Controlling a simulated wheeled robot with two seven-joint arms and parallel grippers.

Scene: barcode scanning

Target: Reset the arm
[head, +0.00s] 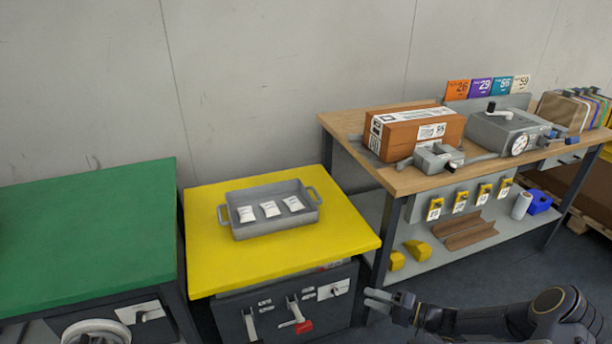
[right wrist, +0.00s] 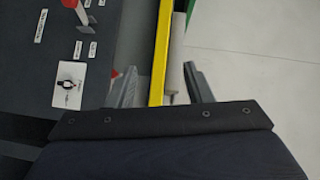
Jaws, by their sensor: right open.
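My right arm comes in from the lower right of the head view. Its right gripper (head: 380,300) is in the air in front of the gap between the yellow cabinet and the workbench. In the right wrist view the two fingers (right wrist: 160,85) stand apart with nothing held between them. Beyond them are the yellow edge (right wrist: 160,50) and the dark front (right wrist: 60,60) of the cabinet. My left gripper does not show in the head view.
A grey tray (head: 276,230) with several white packets sits on the yellow cabinet top (head: 340,243). A green table (head: 90,225) stands left. The wooden workbench (head: 400,180) at right bears a cardboard box (head: 400,137) and a grey device (head: 490,130). Floor is visible below the bench.

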